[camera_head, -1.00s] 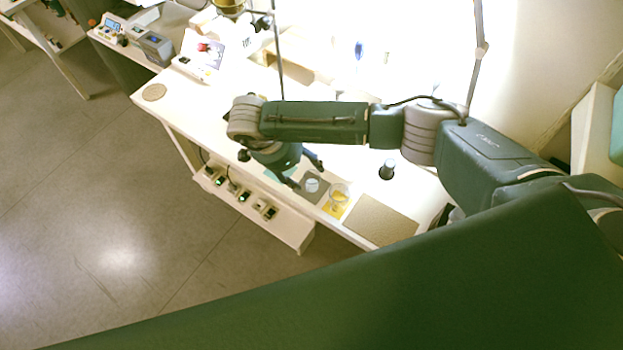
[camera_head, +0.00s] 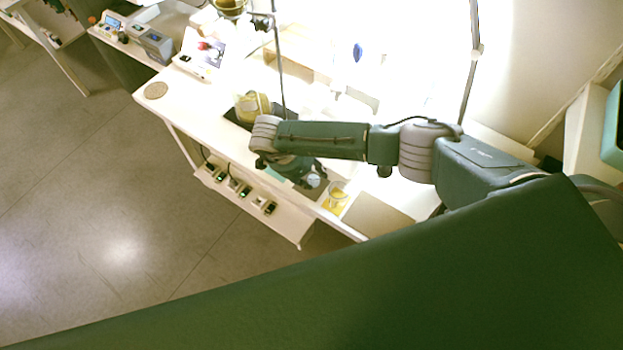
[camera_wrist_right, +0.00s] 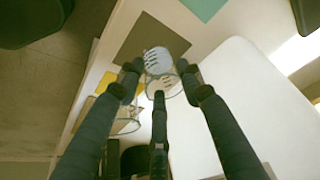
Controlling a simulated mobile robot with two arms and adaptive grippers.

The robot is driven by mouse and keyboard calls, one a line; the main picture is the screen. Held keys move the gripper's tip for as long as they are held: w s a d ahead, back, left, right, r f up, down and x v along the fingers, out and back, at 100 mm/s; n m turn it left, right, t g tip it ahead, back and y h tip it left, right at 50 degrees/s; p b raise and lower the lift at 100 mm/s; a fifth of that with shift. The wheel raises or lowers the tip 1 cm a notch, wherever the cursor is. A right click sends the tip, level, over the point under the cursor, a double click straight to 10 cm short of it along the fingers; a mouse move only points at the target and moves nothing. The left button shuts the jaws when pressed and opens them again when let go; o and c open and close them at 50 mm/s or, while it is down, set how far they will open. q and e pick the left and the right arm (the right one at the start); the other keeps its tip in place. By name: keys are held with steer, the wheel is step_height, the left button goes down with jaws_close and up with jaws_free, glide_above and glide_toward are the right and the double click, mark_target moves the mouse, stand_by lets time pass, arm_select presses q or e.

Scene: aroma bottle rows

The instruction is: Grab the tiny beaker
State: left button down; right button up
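The tiny beaker (camera_head: 313,180) is a small clear glass with markings, on a dark grey mat (camera_wrist_right: 140,40). In the right wrist view the tiny beaker (camera_wrist_right: 158,62) sits between the tips of my right gripper (camera_wrist_right: 160,78). Its fingers are spread, with one on each side of the glass and a third below it in the picture. I cannot tell whether any finger touches it. In the head view my right gripper (camera_head: 303,175) is low at the beaker, partly hiding the mat. My left gripper is not in view.
A larger beaker (camera_head: 337,197) stands on a yellow mat (camera_wrist_right: 107,84) close beside the tiny one. A tan board (camera_head: 376,216) lies farther right. A teal mat (camera_wrist_right: 205,6) lies on the other side. Several small devices (camera_head: 233,187) line the lower shelf.

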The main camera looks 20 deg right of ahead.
steer(key=shift+c, duration=1.4)
